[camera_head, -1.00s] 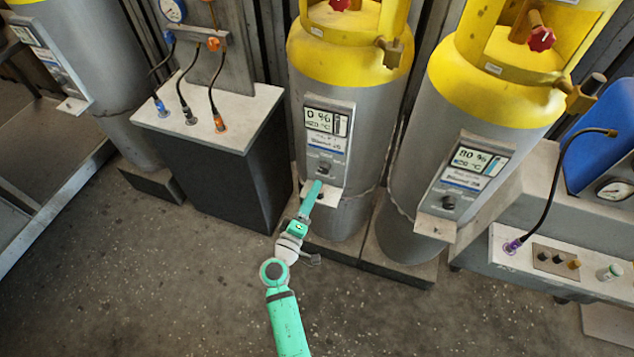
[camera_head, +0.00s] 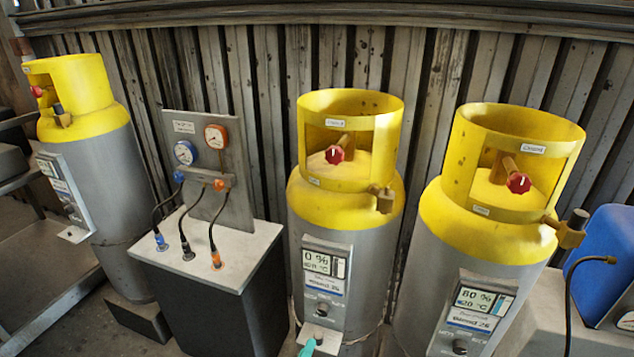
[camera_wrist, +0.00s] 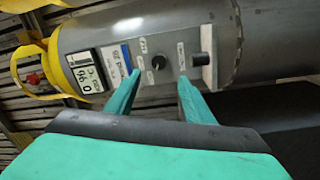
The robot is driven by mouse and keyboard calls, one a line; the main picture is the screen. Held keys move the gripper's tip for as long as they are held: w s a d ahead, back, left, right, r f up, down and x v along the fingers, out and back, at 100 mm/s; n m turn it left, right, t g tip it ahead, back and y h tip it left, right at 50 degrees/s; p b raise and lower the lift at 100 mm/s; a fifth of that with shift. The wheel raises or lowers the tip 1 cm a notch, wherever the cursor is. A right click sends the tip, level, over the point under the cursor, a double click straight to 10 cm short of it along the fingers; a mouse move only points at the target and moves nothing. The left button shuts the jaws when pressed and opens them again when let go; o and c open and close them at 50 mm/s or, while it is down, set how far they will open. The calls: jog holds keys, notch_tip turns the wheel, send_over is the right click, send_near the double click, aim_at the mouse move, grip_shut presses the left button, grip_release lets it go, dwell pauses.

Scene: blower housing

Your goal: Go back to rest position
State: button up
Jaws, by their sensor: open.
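My gripper (camera_wrist: 160,80) is open in the wrist view. Its two green fingers are apart and point at the control panel of the middle gas cylinder (camera_head: 345,230). Nothing shows between the fingers except the panel and its dark knob (camera_wrist: 159,63) behind them. Whether a fingertip touches the panel, I cannot tell. In the head view only a green tip of my arm shows at the bottom edge, at the cylinder's small shelf; the rest is out of frame.
The middle cylinder's display (camera_head: 325,262) reads 0 %. A second cylinder (camera_head: 440,260) stands close on its right, reading 80 %. A gauge stand (camera_head: 225,262) with hoses is on the left, and another cylinder (camera_head: 105,165) is farther left. A ribbed wall is behind.

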jog(key=s+d+f+m+g+y, duration=0.1)
jog(key=s+f+g+y, duration=0.3)
jog(key=s, duration=0.6)
jog(key=s+d+f+m+t+y, duration=0.15)
jog(key=s+f, duration=0.35)
jog(key=s, duration=0.6)
jog(key=s+d+r+m, duration=0.2)
jog(key=s+r+m, duration=0.6)
jog(key=s+r, duration=0.7)
jog(key=shift+s+y, duration=0.4)
jog(key=shift+y, duration=0.05)
jog(key=shift+s+a+t, duration=0.1)
jog(key=shift+t, duration=0.15)
